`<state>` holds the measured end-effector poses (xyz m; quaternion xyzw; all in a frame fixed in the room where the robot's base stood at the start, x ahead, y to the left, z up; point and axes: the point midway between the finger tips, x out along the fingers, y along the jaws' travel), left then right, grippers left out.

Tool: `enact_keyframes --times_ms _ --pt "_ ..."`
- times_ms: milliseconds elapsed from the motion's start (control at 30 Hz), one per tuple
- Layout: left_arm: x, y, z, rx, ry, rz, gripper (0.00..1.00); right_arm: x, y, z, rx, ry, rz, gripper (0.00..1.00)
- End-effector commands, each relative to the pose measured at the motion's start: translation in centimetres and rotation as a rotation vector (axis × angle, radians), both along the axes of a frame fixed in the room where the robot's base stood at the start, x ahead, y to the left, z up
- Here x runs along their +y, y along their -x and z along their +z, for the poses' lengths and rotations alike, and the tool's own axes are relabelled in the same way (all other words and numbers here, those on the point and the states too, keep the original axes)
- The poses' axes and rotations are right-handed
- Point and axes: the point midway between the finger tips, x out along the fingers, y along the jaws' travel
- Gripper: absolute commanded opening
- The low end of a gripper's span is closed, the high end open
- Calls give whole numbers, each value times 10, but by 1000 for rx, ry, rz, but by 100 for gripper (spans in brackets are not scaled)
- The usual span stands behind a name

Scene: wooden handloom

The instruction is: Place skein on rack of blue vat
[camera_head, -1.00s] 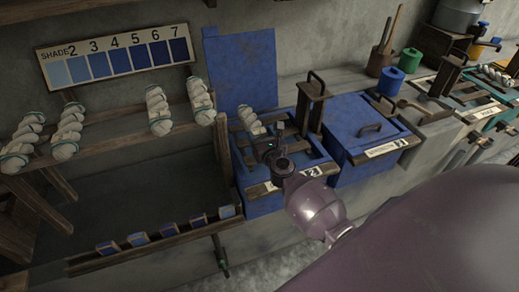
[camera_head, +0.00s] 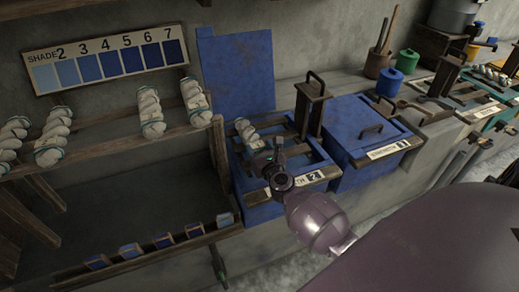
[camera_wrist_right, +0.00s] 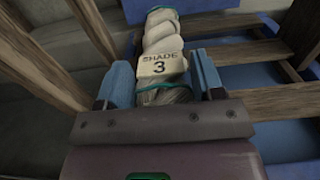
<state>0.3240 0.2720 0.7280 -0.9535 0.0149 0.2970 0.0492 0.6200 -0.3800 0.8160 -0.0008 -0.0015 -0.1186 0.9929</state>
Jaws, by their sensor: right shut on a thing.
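My right gripper (camera_head: 258,153) is shut on a white twisted skein (camera_head: 246,131) over the left part of the blue vat (camera_head: 257,212). In the right wrist view the skein (camera_wrist_right: 160,35) lies between the two blue fingers and carries a tag reading SHADE 3. The vat's lid (camera_head: 236,75) stands open behind it. Wooden slats of the rack (camera_wrist_right: 287,98) cross the vat top beside the skein. I cannot tell whether the skein touches the slats. My left gripper is not recognisable in view.
Several white skeins (camera_head: 152,115) hang on a wooden shelf at left, under a shade chart (camera_head: 107,59). A wooden upright handle (camera_head: 309,108) rises at the vat's back right. A second blue vat (camera_head: 362,133) stands right, lid closed.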

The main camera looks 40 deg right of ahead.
Motion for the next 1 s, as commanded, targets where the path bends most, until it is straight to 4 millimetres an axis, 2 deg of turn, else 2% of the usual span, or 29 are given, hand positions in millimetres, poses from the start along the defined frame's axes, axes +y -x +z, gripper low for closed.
enact_keyframes --times_ms 67,100,233,500,633,767,1000 --pt "0 3 -6 12 -1 1 43 0 0 -5 2 0 0 34" --pt "0 3 -5 12 -1 1 43 0 0 -3 2 0 0 68" --pt "1 5 -5 15 -1 3 43 0 0 -3 1 0 0 87" --pt "1 6 -4 15 -1 3 43 0 0 -2 1 0 0 87" --pt "1 3 3 2 0 2 43 0 0 4 -1 0 0 87" --pt "1 2 3 -1 0 2 43 4 17 0 3 -2 -1 87" --pt "1 3 0 5 -1 3 43 14 60 0 4 -1 -1 87"
